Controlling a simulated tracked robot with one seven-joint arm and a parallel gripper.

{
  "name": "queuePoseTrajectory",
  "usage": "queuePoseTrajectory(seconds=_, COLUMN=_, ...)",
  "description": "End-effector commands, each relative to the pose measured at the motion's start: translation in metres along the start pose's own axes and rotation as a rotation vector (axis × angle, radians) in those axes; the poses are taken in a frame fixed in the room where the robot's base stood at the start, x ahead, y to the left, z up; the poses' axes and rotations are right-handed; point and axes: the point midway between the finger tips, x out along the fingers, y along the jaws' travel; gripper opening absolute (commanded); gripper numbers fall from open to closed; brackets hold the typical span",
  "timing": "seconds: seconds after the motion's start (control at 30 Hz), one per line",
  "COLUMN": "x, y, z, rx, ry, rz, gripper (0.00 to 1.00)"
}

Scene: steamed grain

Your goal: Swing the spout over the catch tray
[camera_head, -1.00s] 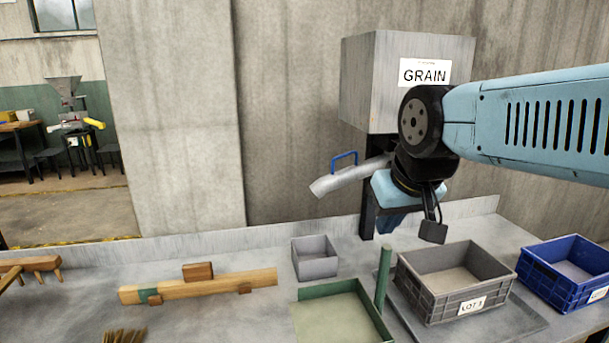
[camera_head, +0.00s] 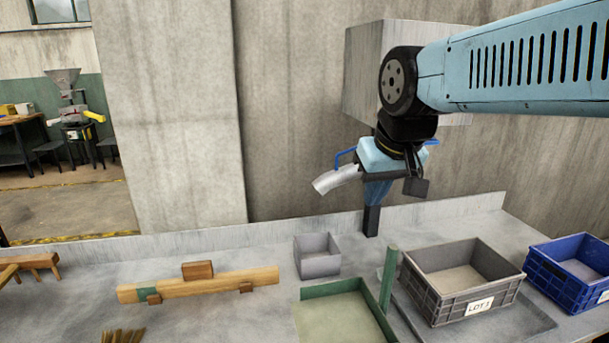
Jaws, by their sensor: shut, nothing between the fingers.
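The grey metal spout (camera_head: 337,179) juts out to the left below the grain hopper (camera_head: 362,75), its open end tilted down. A blue handle (camera_head: 345,154) stands over the spout. A green-rimmed tray (camera_head: 330,290) lies nearer; which is the catch tray is not clear.
A green upright post (camera_head: 389,278) rises at the green tray's right edge. A grey crate marked LOT (camera_head: 438,300) and a blue crate (camera_head: 560,290) stand to the right. A wooden beam (camera_head: 220,285) and a brush (camera_head: 123,336) lie left. Bare bench shows between beam and back ledge.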

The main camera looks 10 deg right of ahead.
Motion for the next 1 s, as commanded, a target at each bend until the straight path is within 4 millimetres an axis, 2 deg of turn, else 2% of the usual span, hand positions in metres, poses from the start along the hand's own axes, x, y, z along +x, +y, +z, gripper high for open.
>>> queuePoseTrajectory(seconds=0.1, x=-0.006, y=0.000, z=-0.036, rx=-0.016, ry=-0.047, rz=0.000, gripper=0.00)
queuePoseTrajectory(seconds=0.47, x=-0.008, y=0.002, z=-0.140, rx=-0.064, ry=-0.188, rz=0.001, gripper=0.00)
queuePoseTrajectory(seconds=0.77, x=0.012, y=0.003, z=-0.221, rx=-0.104, ry=-0.306, rz=0.001, gripper=0.00)
queuePoseTrajectory(seconds=1.0, x=0.040, y=0.001, z=-0.281, rx=-0.136, ry=-0.399, rz=0.000, gripper=0.00)
